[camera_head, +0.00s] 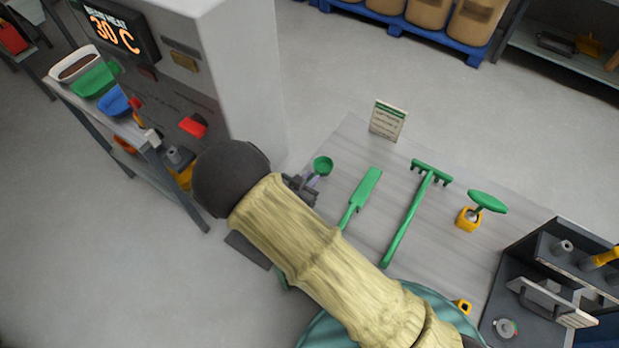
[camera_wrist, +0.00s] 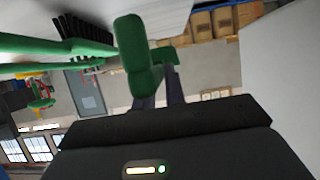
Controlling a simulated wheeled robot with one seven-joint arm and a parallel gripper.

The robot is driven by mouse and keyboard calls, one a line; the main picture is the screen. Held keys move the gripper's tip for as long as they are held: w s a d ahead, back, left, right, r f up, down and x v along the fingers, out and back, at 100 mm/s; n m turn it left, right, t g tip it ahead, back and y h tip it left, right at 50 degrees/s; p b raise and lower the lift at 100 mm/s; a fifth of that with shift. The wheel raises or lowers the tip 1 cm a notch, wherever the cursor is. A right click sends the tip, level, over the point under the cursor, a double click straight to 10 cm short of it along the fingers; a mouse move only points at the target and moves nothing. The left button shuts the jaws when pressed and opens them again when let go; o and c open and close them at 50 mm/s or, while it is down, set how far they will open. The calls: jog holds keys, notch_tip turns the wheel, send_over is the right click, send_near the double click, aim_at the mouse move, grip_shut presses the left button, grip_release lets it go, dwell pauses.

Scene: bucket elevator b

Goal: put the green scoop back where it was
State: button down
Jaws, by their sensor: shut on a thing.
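The green scoop (camera_head: 323,165) shows its round bowl in the head view, at the left end of the grey table (camera_head: 349,140). My gripper (camera_head: 308,183) is just below and left of the bowl and shut on the scoop. In the wrist view the green scoop (camera_wrist: 134,50) stands out large at the fingers of my gripper (camera_wrist: 158,95), covering part of them. Whether the scoop touches the table or is above it, I cannot tell. My arm hides the near left part of the table.
A green scraper (camera_head: 364,189), a green rake (camera_head: 413,208) and a green-topped tool in a yellow holder (camera_head: 468,219) lie to the right. A sign (camera_head: 388,120) stands behind. A green brush (camera_wrist: 85,35) is close in the wrist view. A grey machine (camera_head: 240,80) stands left.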

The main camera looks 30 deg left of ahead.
jog(key=shift+f+b, duration=2.1)
jog(key=shift+f, duration=1.1)
jog(key=shift+f+b, duration=0.5)
jog(key=shift+f, duration=0.15)
jog(key=c, duration=1.4)
grip_release()
jog(key=shift+o, duration=0.2)
jog(key=shift+s+r, duration=0.1)
jog(key=shift+s, duration=0.05)
jog(key=b+v, duration=0.3)
jog(key=v, duration=1.4)
jog(key=shift+s, duration=0.1)
